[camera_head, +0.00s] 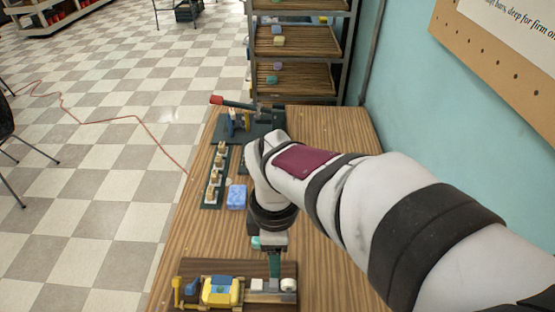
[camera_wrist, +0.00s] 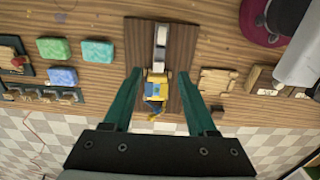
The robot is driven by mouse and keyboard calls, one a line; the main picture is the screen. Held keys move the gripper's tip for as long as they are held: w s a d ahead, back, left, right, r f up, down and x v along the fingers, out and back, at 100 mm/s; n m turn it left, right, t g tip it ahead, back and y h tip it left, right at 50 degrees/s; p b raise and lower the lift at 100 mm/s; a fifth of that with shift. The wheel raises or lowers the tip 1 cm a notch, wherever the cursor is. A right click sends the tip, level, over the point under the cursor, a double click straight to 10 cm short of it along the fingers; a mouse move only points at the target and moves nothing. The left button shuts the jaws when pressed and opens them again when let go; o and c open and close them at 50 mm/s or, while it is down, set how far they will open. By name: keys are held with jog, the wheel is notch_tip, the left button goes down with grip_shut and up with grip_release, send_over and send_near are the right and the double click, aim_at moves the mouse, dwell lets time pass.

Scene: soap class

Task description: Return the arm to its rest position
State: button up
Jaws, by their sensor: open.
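My arm reaches from the right over the wooden table (camera_head: 335,180) in the head view. My gripper (camera_head: 274,268) points down at the near part of the table, by a dark wooden board (camera_head: 190,269). A yellow and blue device (camera_head: 221,290) sits on that board. In the wrist view, the green fingers of my gripper (camera_wrist: 159,72) are spread apart, with nothing held between them. The yellow and blue device (camera_wrist: 156,88) and the board (camera_wrist: 182,45) show between and beyond them. I cannot tell the exact height of the fingertips above the board.
A blue soap bar (camera_head: 237,196) lies beside a dark rack of pale pieces (camera_head: 213,180). A red-handled press (camera_head: 237,121) stands at the far end. Green bars (camera_wrist: 54,48) lie left in the wrist view. A shelf rack (camera_head: 298,42) and teal wall (camera_head: 420,110) bound the table.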

notch_tip(320, 180, up, 4)
jog(key=shift+f, duration=0.1)
jog(key=s+d+f+m+y, duration=0.1)
jog(key=s+d+m, duration=0.2)
jog(key=s+m, duration=0.4)
jog(key=s+d+f+m, duration=0.1)
jog(key=s+d+m, duration=0.3)
jog(key=m, duration=1.2)
jog(key=s, duration=0.3)
jog(key=shift+s+d+m+y, duration=0.15)
jog(key=shift+d+m+y, duration=0.15)
jog(key=shift+y, duration=0.1)
jog(key=shift+f, duration=0.1)
